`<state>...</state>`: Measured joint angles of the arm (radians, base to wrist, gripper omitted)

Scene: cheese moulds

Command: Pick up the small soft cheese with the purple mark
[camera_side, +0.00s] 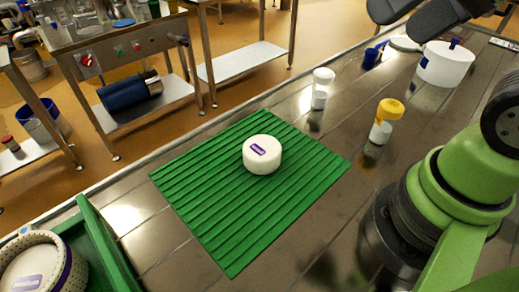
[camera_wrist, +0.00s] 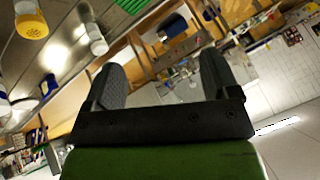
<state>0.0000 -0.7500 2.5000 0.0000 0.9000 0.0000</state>
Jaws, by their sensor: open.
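The small soft cheese (camera_side: 262,154) is a white, low round piece with a purple mark on top. It sits upright on a green ribbed mat (camera_side: 205,225) in the side view. My gripper (camera_side: 408,20) is at the top right of the side view, held high and well away from the cheese. In the wrist view my gripper (camera_wrist: 160,66) has its two dark fingers wide apart with nothing between them. I do not see the cheese in the wrist view.
A green crate (camera_side: 100,245) at the lower left holds a round perforated piece (camera_side: 40,262) with a purple mark. A white-capped jar (camera_side: 322,88), a yellow-capped jar (camera_side: 386,120) and a wide white tub (camera_side: 444,65) stand beyond the mat. The mat around the cheese is clear.

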